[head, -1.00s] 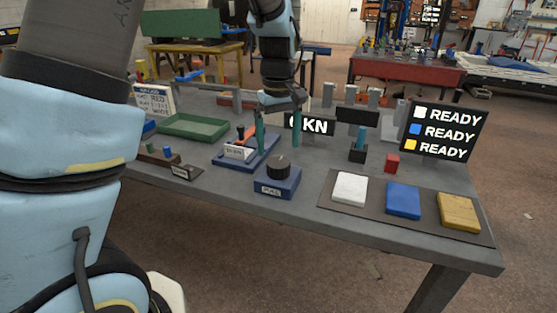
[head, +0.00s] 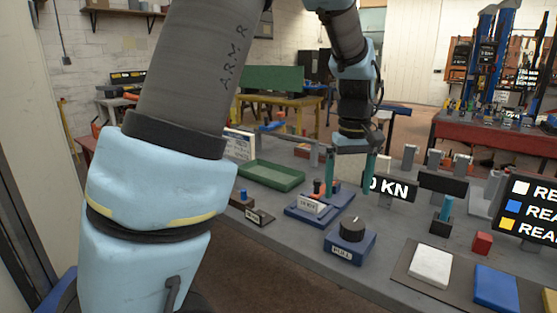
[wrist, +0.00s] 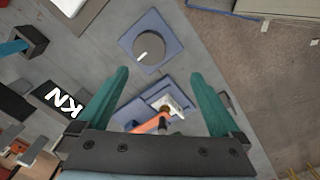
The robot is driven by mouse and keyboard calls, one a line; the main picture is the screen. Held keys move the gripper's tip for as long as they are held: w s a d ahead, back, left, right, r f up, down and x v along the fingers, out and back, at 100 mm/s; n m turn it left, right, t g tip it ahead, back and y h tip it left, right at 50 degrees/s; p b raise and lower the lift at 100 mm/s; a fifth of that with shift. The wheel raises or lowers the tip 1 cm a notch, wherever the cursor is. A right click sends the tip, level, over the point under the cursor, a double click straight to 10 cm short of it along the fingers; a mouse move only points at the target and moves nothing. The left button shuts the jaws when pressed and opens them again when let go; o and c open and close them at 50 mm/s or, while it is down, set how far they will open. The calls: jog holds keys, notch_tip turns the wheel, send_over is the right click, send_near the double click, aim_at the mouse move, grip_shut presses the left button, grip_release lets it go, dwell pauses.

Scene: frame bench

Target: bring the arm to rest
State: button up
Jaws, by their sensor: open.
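My gripper (head: 350,182) hangs over the bench in the head view, its two teal fingers apart and pointing down. Nothing is between them. The fingers also show, spread wide, in the wrist view (wrist: 158,80). They appear above the bench top, near a blue base with an orange lever (head: 316,188) and behind the black dial on its blue PULL box (head: 338,252). In the wrist view the dial (wrist: 150,50) lies beyond the fingertips, and the lever (wrist: 150,126) shows between the fingers.
A "0 KN" display (head: 388,187) stands close right of the fingers. A green tray (head: 270,176) lies to the left. White (head: 430,266) and blue (head: 496,288) pads lie at the front right, near a red block (head: 482,243) and a READY board (head: 530,208).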

jog(key=s+a+f, duration=0.1)
jog(key=a+f, duration=0.1)
jog(key=a, duration=0.7)
jog(key=s+a+f+m+t, duration=0.1)
jog(key=s+a, duration=0.1)
jog(key=a, duration=0.7)
jog(key=s+a+f, duration=0.1)
jog(key=a+f, duration=0.1)
jog(key=a, duration=0.8)
jog(key=shift+s+f+m+t, duration=0.3)
jog(key=shift+s+m, duration=0.1)
